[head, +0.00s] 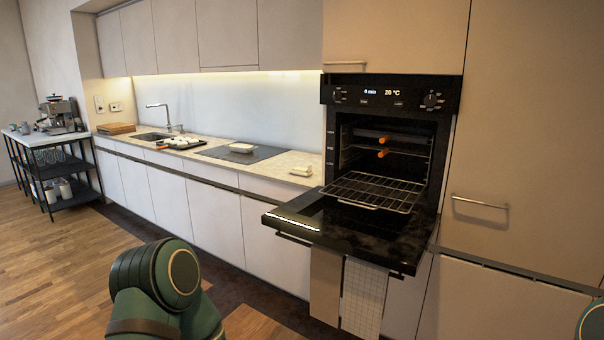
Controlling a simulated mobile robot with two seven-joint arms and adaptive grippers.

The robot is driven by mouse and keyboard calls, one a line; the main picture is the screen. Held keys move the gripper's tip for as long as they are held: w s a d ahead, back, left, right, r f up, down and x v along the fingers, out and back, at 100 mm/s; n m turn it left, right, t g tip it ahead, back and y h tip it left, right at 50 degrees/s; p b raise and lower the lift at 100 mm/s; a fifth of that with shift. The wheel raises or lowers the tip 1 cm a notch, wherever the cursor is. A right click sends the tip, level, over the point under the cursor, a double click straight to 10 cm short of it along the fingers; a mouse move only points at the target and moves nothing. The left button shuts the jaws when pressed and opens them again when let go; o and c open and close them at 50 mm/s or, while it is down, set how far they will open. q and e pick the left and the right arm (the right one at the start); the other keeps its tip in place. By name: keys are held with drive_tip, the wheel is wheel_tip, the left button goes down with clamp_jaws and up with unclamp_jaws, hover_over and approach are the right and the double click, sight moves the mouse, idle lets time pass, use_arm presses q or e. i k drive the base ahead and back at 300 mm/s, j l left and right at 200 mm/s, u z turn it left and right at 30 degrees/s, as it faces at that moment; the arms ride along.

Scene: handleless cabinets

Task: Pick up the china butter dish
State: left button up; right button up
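A small pale dish (301,171), which looks like the china butter dish, sits on the counter just left of the open oven. It is small in the view, so its lid and details are hard to make out. A larger white dish (243,148) sits farther left on the dark cooktop. Neither of my grippers is in view. Only a green link of my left arm shows at the bottom left, and a bit of my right arm at the lower right edge.
The oven door (345,232) is folded down and juts out beside the counter, with a wire rack (372,190) pulled out above it. Two towels (363,297) hang from its front. A tray (183,143) and sink lie farther left. The wooden floor (60,270) is clear at left.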

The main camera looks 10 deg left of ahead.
sight(298, 171)
drive_tip(key=i+l+u, duration=0.1)
drive_tip(key=i+u, duration=0.35)
drive_tip(key=i+j+u, duration=0.15)
drive_tip(key=i+u, duration=0.15)
drive_tip(key=u, duration=0.15)
drive_tip(key=i+u, duration=0.3)
drive_tip(key=u, duration=0.15)
drive_tip(key=i+u, duration=0.25)
drive_tip(key=u, duration=0.15)
drive_tip(key=i+u, duration=0.1)
drive_tip(key=i, duration=1.35)
drive_tip(key=i+z, duration=0.35)
drive_tip(key=i+j+z, duration=0.1)
drive_tip(key=i+z, duration=0.25)
drive_tip(key=i+j+z, duration=0.15)
drive_tip(key=i+z, duration=0.35)
drive_tip(key=z, duration=0.3)
drive_tip(key=i+z, duration=0.2)
drive_tip(key=z, duration=0.3)
drive_tip(key=i+j+z, duration=0.15)
drive_tip(key=z, duration=0.3)
